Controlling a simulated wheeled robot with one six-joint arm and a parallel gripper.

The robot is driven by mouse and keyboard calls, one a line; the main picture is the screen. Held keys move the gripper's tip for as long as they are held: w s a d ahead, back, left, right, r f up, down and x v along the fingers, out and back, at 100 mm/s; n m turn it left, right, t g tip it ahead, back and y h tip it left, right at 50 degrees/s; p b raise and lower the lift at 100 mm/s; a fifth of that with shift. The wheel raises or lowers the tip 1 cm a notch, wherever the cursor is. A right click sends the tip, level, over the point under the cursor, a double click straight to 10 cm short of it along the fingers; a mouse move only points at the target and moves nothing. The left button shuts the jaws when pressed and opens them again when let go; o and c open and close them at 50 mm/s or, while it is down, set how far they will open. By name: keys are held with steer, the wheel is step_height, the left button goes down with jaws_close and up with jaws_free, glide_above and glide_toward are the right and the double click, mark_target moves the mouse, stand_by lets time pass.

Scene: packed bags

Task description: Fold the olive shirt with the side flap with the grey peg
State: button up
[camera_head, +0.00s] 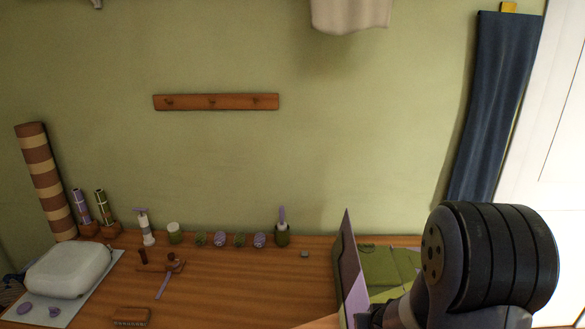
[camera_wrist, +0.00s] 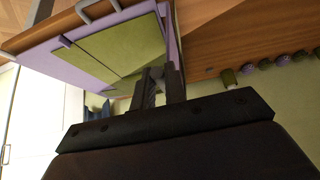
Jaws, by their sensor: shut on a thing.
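The olive shirt (camera_head: 390,264) lies on a lilac folding board at the right of the table in the head view. It also shows in the wrist view (camera_wrist: 120,50), spread on the lilac board (camera_wrist: 85,66). A side flap (camera_head: 349,268) stands steeply raised at the board's left in the head view. My gripper (camera_head: 371,316) is low beside this flap, partly hidden by my wrist. In the wrist view my gripper (camera_wrist: 162,80) is shut on a small grey piece, seemingly the grey peg (camera_wrist: 155,72). A purple peg (camera_wrist: 65,41) stands on another part of the board.
A pale packed bag (camera_head: 68,270) sits on a mat at the left. A wooden stand (camera_head: 163,264) and a brush (camera_head: 131,317) lie between. The table left of the flap is mostly clear.

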steer(key=shift+d+f, duration=0.15)
steer(key=shift+d, duration=0.95)
steer(key=d, duration=0.1)
steer(key=d+f, duration=0.1)
steer(key=d, duration=0.1)
steer(key=shift+s+d, duration=0.1)
steer(key=shift+d, duration=0.05)
steer(key=d+f, duration=0.2)
steer(key=d, duration=0.1)
